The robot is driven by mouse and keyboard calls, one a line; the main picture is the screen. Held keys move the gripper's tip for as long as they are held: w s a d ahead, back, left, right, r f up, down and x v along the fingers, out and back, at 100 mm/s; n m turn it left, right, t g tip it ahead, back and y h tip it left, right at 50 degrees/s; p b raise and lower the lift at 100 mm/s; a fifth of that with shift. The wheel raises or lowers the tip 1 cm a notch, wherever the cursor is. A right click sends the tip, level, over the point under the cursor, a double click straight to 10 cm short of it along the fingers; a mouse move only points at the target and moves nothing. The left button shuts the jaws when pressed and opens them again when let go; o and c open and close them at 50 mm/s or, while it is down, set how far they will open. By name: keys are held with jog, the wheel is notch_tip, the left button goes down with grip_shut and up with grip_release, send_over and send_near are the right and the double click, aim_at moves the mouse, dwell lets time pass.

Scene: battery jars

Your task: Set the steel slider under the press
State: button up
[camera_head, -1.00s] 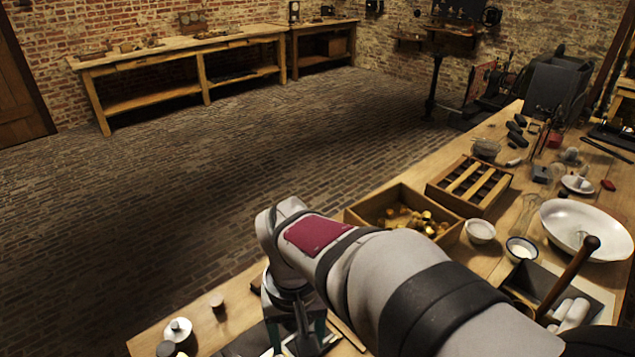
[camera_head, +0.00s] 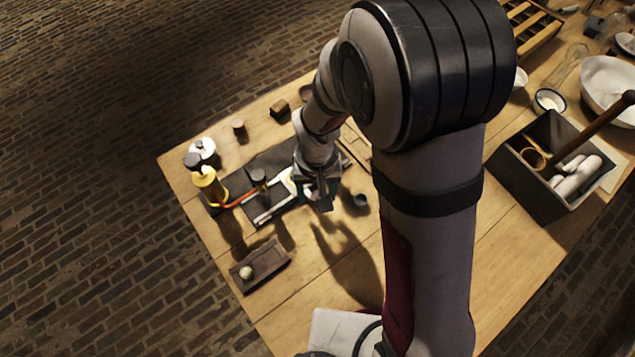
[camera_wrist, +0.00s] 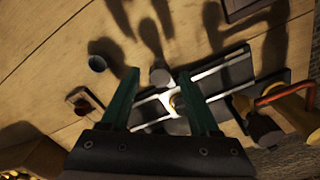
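The steel slider (camera_wrist: 167,104) looks like a pale metal piece with a round brass part, across bright rails (camera_wrist: 222,66) on a dark board. In the wrist view it shows between my fingers. The rails (camera_head: 270,211) also show in the head view, left of my gripper (camera_head: 322,196). My gripper (camera_wrist: 160,103) is open, its two teal fingers spread either side of the slider; I cannot tell if they touch it. What looks like the press, a yellow post (camera_head: 209,187) with an orange lever (camera_head: 238,201), stands at the board's far left end.
A dark cylinder (camera_head: 258,179) stands near the lever. A small dark cup (camera_head: 360,201) is right of my gripper. A wooden tray (camera_head: 246,281) holding a pale ball lies in front. A dark tool box (camera_head: 540,190) is at right. Bare wood lies between.

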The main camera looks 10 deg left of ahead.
grip_shut()
dwell(1.2)
